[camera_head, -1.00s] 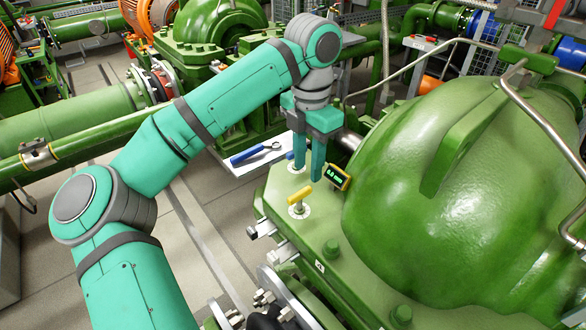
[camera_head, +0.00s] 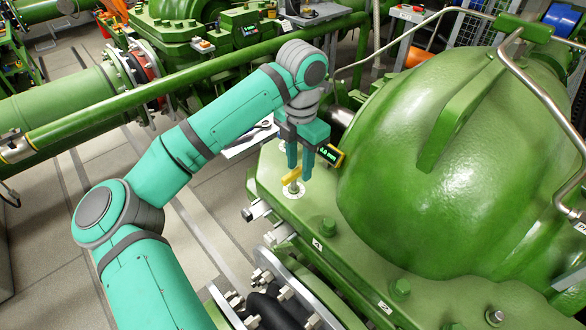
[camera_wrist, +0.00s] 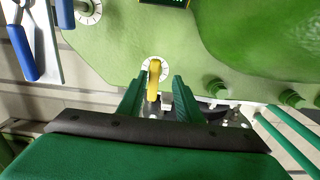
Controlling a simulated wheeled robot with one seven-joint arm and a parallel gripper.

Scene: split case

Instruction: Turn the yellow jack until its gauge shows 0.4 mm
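The yellow jack (camera_head: 291,177) stands on the green casing flange, with a T-shaped handle over a round white dial. In the wrist view its yellow handle (camera_wrist: 154,78) lies between my fingertips, with a visible gap on both sides. My gripper (camera_head: 300,168) points down at the handle, open and empty; its fingers also show in the wrist view (camera_wrist: 160,82). The gauge (camera_head: 330,154) is a black box with a yellow edge beside the gripper. Its green digits seem to read 4.0 or 0.0 mm; I cannot tell which. In the wrist view only the gauge's lower edge (camera_wrist: 172,2) shows.
A blue handle (camera_wrist: 64,14) over another white dial (camera_wrist: 90,11) is at the wrist view's top left. Blue-handled tools (camera_wrist: 22,52) lie on a pale shelf beside the casing. The large green dome (camera_head: 440,160) rises close right of the gripper. Bolts (camera_head: 328,226) stand along the flange.

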